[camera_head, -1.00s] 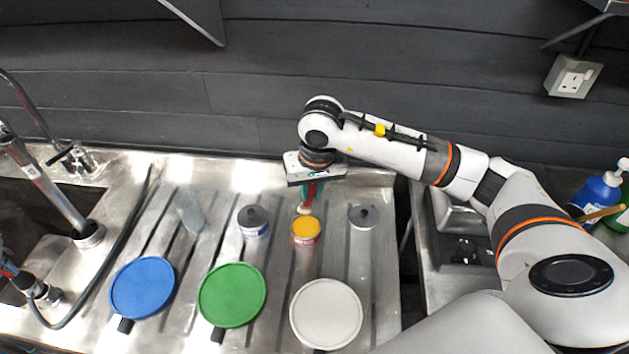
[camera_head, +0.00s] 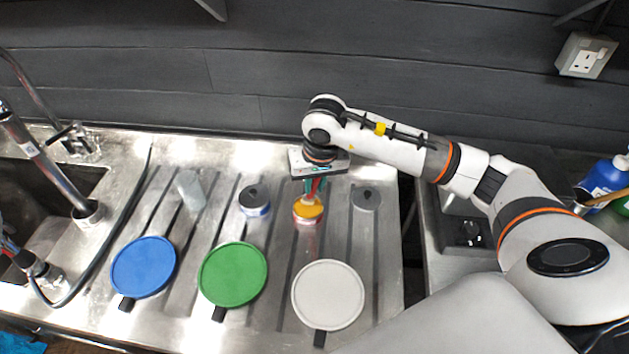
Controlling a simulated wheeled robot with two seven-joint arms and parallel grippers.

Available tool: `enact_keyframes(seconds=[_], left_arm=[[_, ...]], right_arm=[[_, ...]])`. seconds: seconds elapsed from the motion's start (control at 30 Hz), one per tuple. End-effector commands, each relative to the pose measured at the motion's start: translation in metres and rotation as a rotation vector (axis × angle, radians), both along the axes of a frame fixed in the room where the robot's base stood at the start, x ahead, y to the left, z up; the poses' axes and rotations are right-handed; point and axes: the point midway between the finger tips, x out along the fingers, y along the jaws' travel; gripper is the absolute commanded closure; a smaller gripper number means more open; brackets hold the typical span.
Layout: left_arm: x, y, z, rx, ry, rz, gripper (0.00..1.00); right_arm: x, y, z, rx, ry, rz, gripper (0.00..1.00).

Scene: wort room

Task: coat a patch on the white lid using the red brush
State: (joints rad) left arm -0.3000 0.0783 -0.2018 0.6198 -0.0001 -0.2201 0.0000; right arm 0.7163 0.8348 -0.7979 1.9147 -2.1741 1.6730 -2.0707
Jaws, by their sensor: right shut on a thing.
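The white lid (camera_head: 328,294) lies flat at the front right of the steel drainboard, its dark tab toward me. My right gripper (camera_head: 315,188) points down behind it, shut on the red brush (camera_head: 318,186), of which only a little red shows between the fingers. The brush is at the small tin of yellow-orange paint (camera_head: 308,209). Its tip is hidden, so I cannot tell whether it touches the paint. My left gripper is not in view.
A green lid (camera_head: 233,274) and a blue lid (camera_head: 143,267) lie left of the white lid. A clear bottle (camera_head: 191,190) stands further left. A sink with taps is at the far left.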

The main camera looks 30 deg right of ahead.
Motion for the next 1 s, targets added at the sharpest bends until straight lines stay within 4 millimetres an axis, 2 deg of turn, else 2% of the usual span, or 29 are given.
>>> enact_keyframes(seconds=[1.0], left_arm=[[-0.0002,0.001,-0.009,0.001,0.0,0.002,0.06]], right_arm=[[0.0001,-0.0002,-0.0079,0.0,-0.001,0.0,1.0]])
